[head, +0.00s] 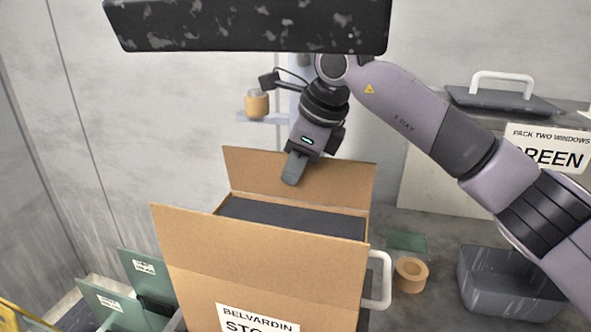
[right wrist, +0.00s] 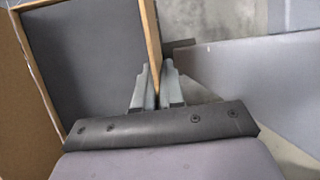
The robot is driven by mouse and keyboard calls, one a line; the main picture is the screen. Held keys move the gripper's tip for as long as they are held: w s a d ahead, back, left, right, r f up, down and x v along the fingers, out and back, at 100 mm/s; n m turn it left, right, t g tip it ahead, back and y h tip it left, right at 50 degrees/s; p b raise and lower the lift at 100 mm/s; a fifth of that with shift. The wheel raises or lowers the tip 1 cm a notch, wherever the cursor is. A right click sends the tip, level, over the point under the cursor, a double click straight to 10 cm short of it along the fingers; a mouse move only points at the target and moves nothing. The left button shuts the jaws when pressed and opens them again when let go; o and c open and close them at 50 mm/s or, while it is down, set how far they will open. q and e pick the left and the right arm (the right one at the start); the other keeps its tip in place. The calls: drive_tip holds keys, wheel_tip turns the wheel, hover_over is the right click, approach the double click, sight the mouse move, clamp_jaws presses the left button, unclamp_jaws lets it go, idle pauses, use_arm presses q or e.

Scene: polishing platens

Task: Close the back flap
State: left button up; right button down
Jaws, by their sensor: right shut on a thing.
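An open cardboard box (head: 190,293) with a printed label stands at the centre of the head view. A dark grey panel (head: 290,218) fills its inside; it also shows in the right wrist view (right wrist: 90,50). The back flap (head: 340,179) stands up at the far side, leaning slightly back. The near flap (head: 255,245) also stands up, facing me. My right gripper (head: 291,180) reaches down over the back flap. In the right wrist view its fingers (right wrist: 157,98) are closed on the flap's thin edge (right wrist: 152,45). My left gripper is out of view.
A white handle (head: 380,280) stands at the box's right side. Right of it are a tape roll (head: 411,274) and a grey bin (head: 508,286). Green labelled panels (head: 110,303) stand at lower left. Another tape roll (head: 257,103) sits behind. A dark bar (head: 245,25) crosses the top.

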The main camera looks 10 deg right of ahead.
drive_tip(key=s+t+b, duration=0.1)
drive_tip(key=b, duration=0.2)
drive_tip(key=f+t+h+b, duration=0.1)
drive_tip(key=t+b, duration=0.1)
drive_tip(key=b, duration=0.1)
drive_tip(key=shift+s+a+f+n, duration=0.1)
drive_tip(key=shift+s+a+n, duration=0.3)
drive_tip(key=b, duration=0.1)
drive_tip(key=t+b, duration=0.1)
drive_tip(key=shift+s+a+f+h+b, duration=0.1)
drive_tip(key=shift+s+f+h+b, duration=0.1)
drive_tip(key=shift+s+h+b, duration=0.15)
drive_tip(key=shift+s+a+f+t+b, duration=0.1)
drive_tip(key=shift+s+a+t+b, duration=0.1)
drive_tip(key=shift+t+b, duration=0.55)
drive_tip(key=shift+s+n+b, duration=0.25)
drive_tip(key=shift+n+b, duration=0.05)
drive_tip(key=shift+b, duration=0.8)
drive_tip(key=c, duration=1.3)
unclamp_jaws()
drive_tip(key=shift+v, duration=3.6)
drive_tip(key=shift+s+a, duration=0.1)
drive_tip(key=shift+a, duration=0.05)
